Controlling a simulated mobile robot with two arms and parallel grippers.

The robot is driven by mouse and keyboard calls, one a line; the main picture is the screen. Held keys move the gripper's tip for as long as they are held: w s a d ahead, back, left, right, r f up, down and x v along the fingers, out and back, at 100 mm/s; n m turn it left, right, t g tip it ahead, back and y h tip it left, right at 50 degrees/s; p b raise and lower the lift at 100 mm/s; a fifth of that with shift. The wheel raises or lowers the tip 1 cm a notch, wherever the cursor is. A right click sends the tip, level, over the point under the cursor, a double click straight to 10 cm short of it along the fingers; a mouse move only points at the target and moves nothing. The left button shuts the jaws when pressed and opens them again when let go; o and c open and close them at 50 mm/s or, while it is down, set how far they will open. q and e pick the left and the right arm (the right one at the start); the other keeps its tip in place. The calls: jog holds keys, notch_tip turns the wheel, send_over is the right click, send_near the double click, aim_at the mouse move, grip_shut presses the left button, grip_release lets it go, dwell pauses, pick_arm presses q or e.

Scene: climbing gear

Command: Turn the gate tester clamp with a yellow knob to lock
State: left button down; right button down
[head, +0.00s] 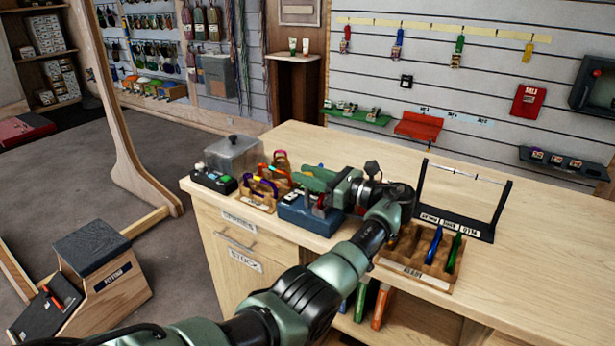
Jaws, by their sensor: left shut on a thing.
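A blue-grey box (305,218), which looks like the gate tester, sits near the front edge of the workbench. My left gripper (318,185) reaches over it from the right and is shut at its top. The gripper's body and wrist cover much of the box, and I cannot see the yellow knob. A small red part (319,207) shows just below the gripper, at the box. My right gripper is not in view.
Left of the box are a wooden rack (262,196) with coloured carabiners and a black button box (213,180). The bench's far right is clear.

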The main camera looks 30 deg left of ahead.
pick_arm(q)
jog(key=c, duration=1.1)
grip_release()
jog(key=shift+c, duration=0.2)
jog(key=d+b, duration=0.1)
jog(key=d, duration=0.2)
jog(key=d+b, duration=0.1)
jog(key=d, duration=0.2)
jog(key=shift+w+d+f, duration=0.15)
jog(key=shift+w+d, duration=0.05)
jog(key=shift+d, duration=0.65)
